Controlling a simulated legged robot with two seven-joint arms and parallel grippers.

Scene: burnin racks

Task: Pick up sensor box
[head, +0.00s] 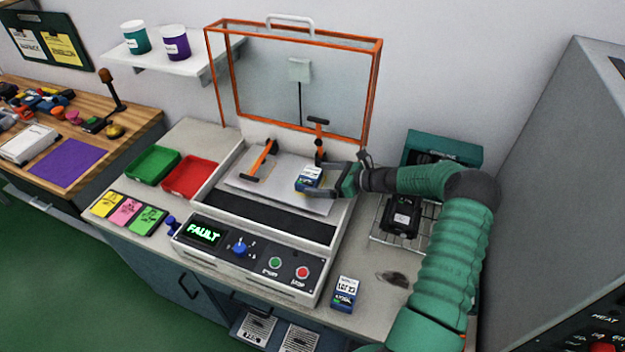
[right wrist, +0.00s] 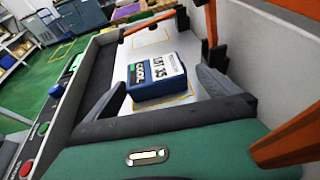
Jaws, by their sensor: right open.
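A blue and white sensor box (head: 308,176) sits on the light plate of the test fixture, under the raised clear lid. In the right wrist view the box (right wrist: 155,78) lies flat with its label up, on a yellow outline. My right gripper (head: 322,180) is open, with its fingers reaching in from the right at the box. In the right wrist view the two fingers stand apart on either side of the box's near end. I cannot tell whether they touch it. My left gripper is not in view.
Orange clamps (head: 260,160) stand on the fixture around the plate. The raised orange-framed lid (head: 295,85) is behind. The fixture's panel display (head: 204,232) reads FAULT. Green (head: 153,164) and red (head: 190,177) trays lie left. A wire rack with a black device (head: 400,215) is right.

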